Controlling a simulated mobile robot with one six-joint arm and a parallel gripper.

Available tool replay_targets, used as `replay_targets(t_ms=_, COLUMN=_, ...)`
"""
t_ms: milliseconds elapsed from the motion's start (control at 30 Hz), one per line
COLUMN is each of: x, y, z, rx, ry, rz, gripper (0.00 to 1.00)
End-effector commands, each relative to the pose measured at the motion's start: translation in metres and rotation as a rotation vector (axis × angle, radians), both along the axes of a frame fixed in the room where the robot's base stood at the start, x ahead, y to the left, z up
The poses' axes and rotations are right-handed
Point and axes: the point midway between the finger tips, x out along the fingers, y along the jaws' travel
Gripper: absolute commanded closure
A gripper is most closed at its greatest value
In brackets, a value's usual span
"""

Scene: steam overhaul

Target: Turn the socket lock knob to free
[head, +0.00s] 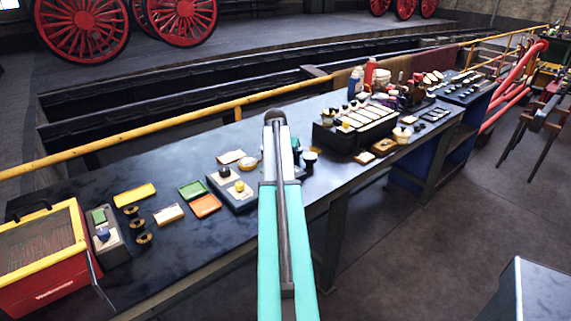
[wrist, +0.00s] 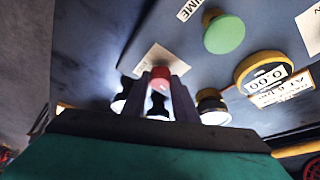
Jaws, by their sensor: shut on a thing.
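In the wrist view my gripper (wrist: 159,100) has its two grey fingers on either side of a small knob with a red top (wrist: 160,73). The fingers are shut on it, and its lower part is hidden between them. A pale label (wrist: 158,58) lies just beyond the knob on the dark panel (wrist: 110,45). No lettering on this label is readable, so I cannot tell which way the knob is turned. In the head view my teal arm reaches over the bench and hides the knob and my gripper.
In the wrist view a green button (wrist: 225,34) and a yellow-ringed dial (wrist: 263,70) reading 0.00 sit to the right. A dark knob with a pale base (wrist: 212,106) is close beside my right finger. The bench (head: 75,190) carries a red case (head: 45,275) at left.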

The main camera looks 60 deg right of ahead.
Motion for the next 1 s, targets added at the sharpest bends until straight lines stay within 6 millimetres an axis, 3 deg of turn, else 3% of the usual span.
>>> replay_targets(t_ms=433, x=-0.0038, y=-0.0008, z=-0.0004, rx=0.001, ry=0.003, rz=0.249, gripper=0.96)
replay_targets(t_ms=1000, x=-0.0034, y=-0.0007, z=-0.0003, rx=0.001, ry=0.003, rz=0.299, gripper=0.96)
